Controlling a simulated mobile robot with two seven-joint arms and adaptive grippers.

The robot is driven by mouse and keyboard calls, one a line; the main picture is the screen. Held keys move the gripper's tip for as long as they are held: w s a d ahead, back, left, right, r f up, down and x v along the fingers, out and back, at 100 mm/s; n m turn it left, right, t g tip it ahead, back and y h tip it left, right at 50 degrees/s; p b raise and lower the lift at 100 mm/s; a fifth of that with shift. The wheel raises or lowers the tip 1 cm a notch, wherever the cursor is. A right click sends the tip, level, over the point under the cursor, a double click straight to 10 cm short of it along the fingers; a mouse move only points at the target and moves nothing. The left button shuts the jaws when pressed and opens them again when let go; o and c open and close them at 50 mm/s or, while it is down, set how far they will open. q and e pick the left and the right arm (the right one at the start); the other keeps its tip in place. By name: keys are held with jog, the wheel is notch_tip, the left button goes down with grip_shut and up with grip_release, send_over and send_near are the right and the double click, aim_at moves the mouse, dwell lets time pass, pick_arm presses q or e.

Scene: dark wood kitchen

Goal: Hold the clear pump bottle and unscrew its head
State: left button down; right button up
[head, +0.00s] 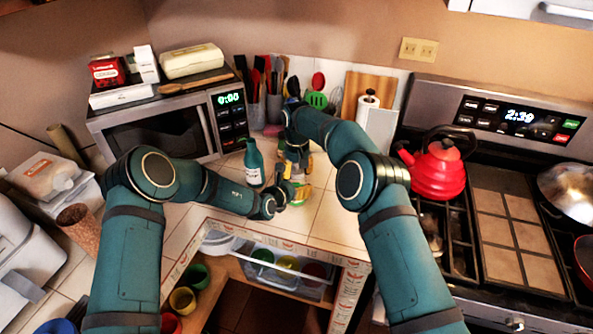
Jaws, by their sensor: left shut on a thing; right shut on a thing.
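The clear pump bottle (299,181) stands on the tiled counter near the corner, small and mostly hidden by my grippers. Some yellow and green shows on it. My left gripper (291,191) comes in low from the left and is shut on its body. My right gripper (297,160) points down from above and is shut at its top, on the pump head. The head itself is hidden by the fingers, so I cannot tell whether it is still threaded on.
A teal bottle (254,163) stands close left of the grippers. Behind are a microwave (155,128) and utensil holders (274,108). A red kettle (438,170) sits on the stove at right. Bare tiles lie right of the bottle.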

pick_arm(q)
jog(key=shift+a, duration=0.1)
pick_arm(e)
jog(key=shift+r, duration=0.2)
jog(key=shift+r, duration=0.95)
jog(key=shift+r, duration=2)
pick_arm(q)
grip_release()
